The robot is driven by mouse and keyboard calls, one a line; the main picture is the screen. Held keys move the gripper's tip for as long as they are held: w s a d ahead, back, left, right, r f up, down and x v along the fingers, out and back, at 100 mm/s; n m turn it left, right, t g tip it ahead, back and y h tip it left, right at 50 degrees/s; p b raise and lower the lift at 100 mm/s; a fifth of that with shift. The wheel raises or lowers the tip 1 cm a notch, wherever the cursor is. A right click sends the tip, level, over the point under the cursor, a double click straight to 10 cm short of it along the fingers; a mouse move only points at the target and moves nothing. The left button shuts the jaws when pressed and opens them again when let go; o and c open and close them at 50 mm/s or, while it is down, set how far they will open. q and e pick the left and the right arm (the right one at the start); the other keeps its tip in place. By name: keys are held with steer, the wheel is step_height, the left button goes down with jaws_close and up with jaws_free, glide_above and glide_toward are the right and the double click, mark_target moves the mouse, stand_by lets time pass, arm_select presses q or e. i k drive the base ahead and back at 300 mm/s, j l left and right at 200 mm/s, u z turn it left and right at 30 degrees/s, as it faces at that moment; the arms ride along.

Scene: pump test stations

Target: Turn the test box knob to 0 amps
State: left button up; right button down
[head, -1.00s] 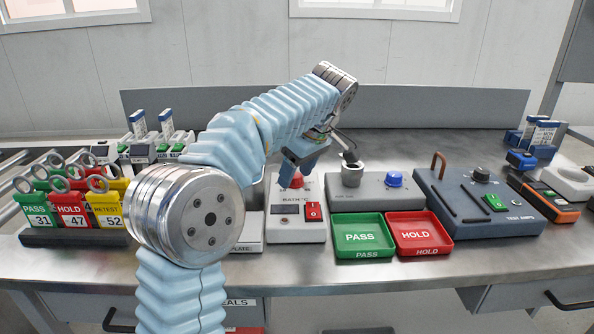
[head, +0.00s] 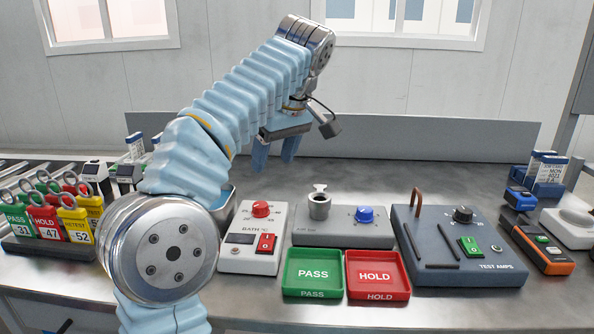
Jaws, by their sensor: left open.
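The test box (head: 420,265) is a dark blue-grey box marked TEST AMPS, on the right half of the bench. Its black knob (head: 463,214) sits at the top, above a green switch (head: 469,246). The knob's pointer is too small to read. A copper-coloured loop (head: 417,201) stands at its back left corner. My left gripper (head: 274,158) is open and empty, fingers pointing down, raised above the bench behind the bath unit, well to the left of the test box. My right gripper is not in view.
The bath unit (head: 246,222) with a red knob, and a grey unit (head: 342,234) with a cup and blue knob, stand left of the test box. Green PASS (head: 313,290) and red HOLD (head: 377,291) trays lie in front. An orange-black meter (head: 540,245) is at right.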

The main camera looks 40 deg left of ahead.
mark_target(463, 215)
steer(key=k+l, duration=0.35)
steer(key=l, duration=0.15)
steer(key=k+l, duration=0.35)
steer(key=l, duration=0.2)
steer(key=k+l, duration=0.4)
steer(key=l, duration=0.1)
